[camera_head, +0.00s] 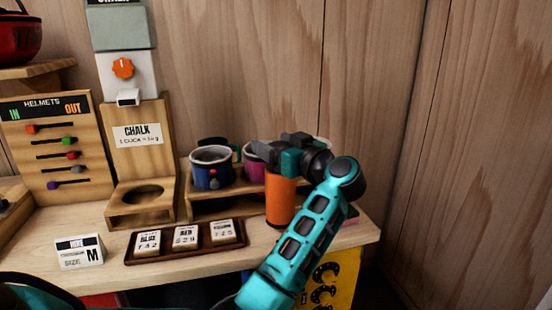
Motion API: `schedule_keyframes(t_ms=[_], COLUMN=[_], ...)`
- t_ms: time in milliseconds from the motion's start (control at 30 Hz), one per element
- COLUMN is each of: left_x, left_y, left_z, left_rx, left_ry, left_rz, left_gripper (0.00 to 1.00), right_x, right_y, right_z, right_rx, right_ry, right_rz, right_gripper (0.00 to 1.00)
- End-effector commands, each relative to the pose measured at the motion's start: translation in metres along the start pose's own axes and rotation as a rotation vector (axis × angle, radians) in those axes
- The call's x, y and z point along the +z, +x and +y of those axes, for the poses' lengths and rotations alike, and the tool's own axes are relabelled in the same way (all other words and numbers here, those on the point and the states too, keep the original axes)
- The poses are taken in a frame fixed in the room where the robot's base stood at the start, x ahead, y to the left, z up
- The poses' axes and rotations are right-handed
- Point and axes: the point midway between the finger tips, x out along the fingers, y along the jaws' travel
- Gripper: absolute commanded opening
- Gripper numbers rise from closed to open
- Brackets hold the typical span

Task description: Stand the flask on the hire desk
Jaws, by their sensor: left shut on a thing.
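The orange flask (281,201) is upright at the right part of the wooden hire desk (205,268), in front of the cup rack. My right gripper is not in view.
A blue cup (212,172) and a purple cup (253,168) are in the rack (233,207) behind. A brown tray of cards (185,250) lies to the left of the flask. A chalk dispenser stand (140,165), a helmets board (58,145) and a size sign (80,252) stand further left.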

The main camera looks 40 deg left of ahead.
Motion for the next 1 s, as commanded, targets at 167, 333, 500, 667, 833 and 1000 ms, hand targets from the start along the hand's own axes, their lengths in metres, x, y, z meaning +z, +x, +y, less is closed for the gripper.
schedule_keyframes(t_ms=[167, 333, 500, 667, 833, 1000], left_x=[0.024, 0.027, 0.027, 0.031, 0.030, 0.030], left_y=[0.000, 0.000, 0.000, 0.000, 0.000, 0.000], left_z=[0.000, 0.000, 0.000, 0.000, 0.000, 0.000], left_rx=[0.000, 0.000, 0.000, 0.000, 0.000, 0.000], left_ry=[0.002, -0.001, 0.000, 0.003, 0.002, 0.002], left_rz=[0.003, 0.002, 0.002, 0.000, 0.000, 0.000], left_gripper=[0.07, 0.07, 0.07, 0.81, 0.97, 0.99], right_x=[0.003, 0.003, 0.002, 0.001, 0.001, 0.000], right_y=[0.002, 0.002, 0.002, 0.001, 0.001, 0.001], right_z=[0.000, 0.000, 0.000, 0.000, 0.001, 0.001], right_rx=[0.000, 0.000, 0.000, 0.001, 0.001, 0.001], right_ry=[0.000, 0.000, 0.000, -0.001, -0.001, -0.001], right_rz=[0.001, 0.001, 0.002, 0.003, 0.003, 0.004], right_gripper=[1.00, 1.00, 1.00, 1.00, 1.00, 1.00])
